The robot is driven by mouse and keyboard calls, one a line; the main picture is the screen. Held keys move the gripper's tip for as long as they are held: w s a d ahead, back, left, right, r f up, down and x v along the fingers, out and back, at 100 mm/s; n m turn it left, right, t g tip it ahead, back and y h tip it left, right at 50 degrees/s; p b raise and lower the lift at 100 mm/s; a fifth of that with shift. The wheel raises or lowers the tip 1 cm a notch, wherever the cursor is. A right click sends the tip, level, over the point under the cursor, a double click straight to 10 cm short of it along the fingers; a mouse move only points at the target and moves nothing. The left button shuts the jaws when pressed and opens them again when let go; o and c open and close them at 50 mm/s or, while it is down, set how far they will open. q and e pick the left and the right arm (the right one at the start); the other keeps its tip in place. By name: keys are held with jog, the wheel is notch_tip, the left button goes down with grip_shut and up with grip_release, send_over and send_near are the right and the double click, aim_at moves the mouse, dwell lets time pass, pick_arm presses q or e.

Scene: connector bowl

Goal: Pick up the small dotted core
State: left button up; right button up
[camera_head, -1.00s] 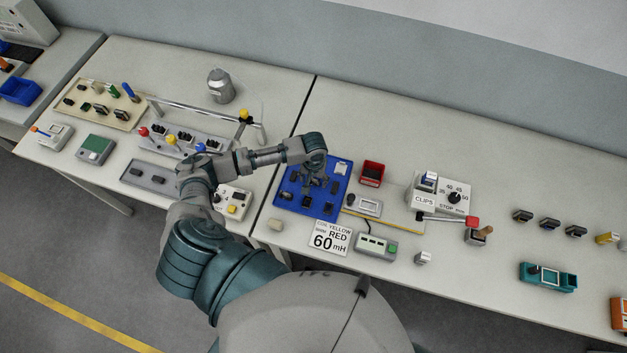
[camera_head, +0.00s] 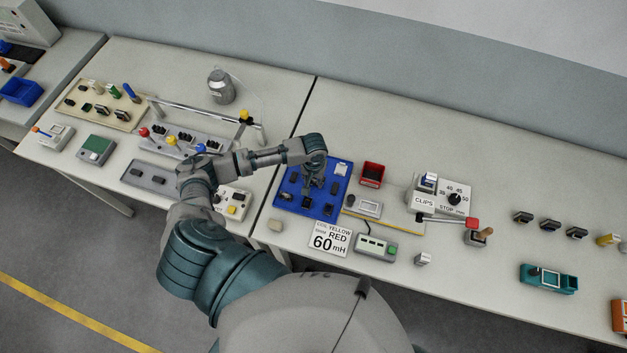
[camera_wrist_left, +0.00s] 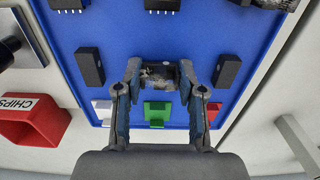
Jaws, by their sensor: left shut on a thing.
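My left gripper (camera_head: 313,188) reaches down over the blue tray (camera_head: 292,180) in the head view. In the left wrist view the gripper (camera_wrist_left: 159,70) has its two fingers on either side of a small dark block with a speckled face (camera_wrist_left: 160,82), which looks like the dotted core. The fingers are shut on it. It sits low over the tray (camera_wrist_left: 112,22); whether it touches the tray I cannot tell. The fingers hide part of it. My right gripper is not in view.
Other black blocks stand on the tray, one left (camera_wrist_left: 90,66) and one right (camera_wrist_left: 226,70) of the fingers. A green part (camera_wrist_left: 157,112) lies nearby. A red bin (camera_head: 371,174) stands right of the tray, and a label card (camera_head: 329,239) lies in front.

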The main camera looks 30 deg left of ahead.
pick_arm(q)
jog(key=r, duration=0.1)
jog(key=d+r, duration=0.1)
jog(key=r, duration=0.1)
jog(key=shift+s, duration=0.2)
jog(key=s+d, duration=0.2)
jog(key=d, duration=0.2)
jog(key=s+d+r, duration=0.1)
jog(key=s+d, duration=0.2)
jog(key=d, duration=0.1)
jog(key=s+d+b, duration=0.1)
jog(key=s+d, duration=0.2)
jog(key=d, duration=0.2)
jog(key=shift+r, duration=0.2)
jog(key=shift+w+a, duration=0.1)
jog(key=shift+a, duration=0.05)
